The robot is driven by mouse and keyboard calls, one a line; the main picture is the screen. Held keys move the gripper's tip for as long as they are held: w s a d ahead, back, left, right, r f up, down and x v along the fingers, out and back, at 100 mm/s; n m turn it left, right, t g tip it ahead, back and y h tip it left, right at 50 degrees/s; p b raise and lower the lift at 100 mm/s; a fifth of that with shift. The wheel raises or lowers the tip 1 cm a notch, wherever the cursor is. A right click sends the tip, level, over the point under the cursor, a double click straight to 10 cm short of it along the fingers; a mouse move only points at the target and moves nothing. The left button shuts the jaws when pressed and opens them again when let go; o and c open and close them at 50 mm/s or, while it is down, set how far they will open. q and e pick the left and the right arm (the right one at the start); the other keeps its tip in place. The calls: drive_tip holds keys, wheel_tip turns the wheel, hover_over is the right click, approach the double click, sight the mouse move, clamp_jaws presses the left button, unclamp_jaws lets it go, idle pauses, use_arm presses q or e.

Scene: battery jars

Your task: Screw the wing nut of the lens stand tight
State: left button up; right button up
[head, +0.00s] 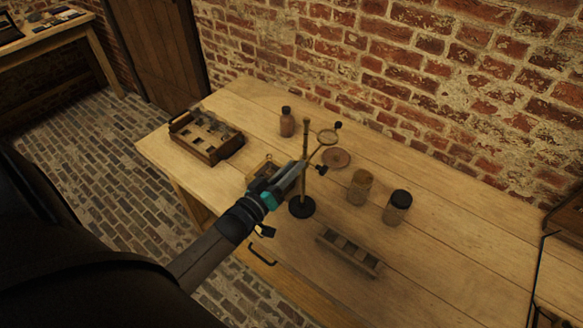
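The lens stand (304,190) stands upright on the table, with a thin brass post on a round black base. A round brass-rimmed lens (327,137) sits on an arm to the right of the post's upper part. A small dark piece (321,169) right of the post looks like the wing nut; another dark knob shows beyond the lens. My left gripper (301,167) reaches in from the lower left, its tip at the post's middle and overlapping it in the picture. Whether it touches or grips anything is too small to tell. My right gripper is not in view.
A wooden compartment box (213,152) is at the table's left. A brown bottle (287,122), a round dish (336,158), a cork-coloured jar (360,187) and a black-lidded jar (397,207) stand around the lens stand. A slotted rack (349,251) lies in front.

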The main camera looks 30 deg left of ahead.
use_arm(q)
clamp_jaws()
drive_tip(key=shift+m, duration=0.4)
drive_tip(key=m, duration=0.8)
drive_tip(key=d+m+b, duration=0.1)
drive_tip(key=m, duration=0.6)
drive_tip(key=m+b, duration=0.1)
drive_tip(key=m, duration=0.7)
drive_tip(key=shift+s+d+f+m, duration=0.1)
drive_tip(key=shift+d+f+m, duration=0.05)
drive_tip(key=shift+f+m, duration=0.2)
drive_tip(key=shift+b, duration=0.3)
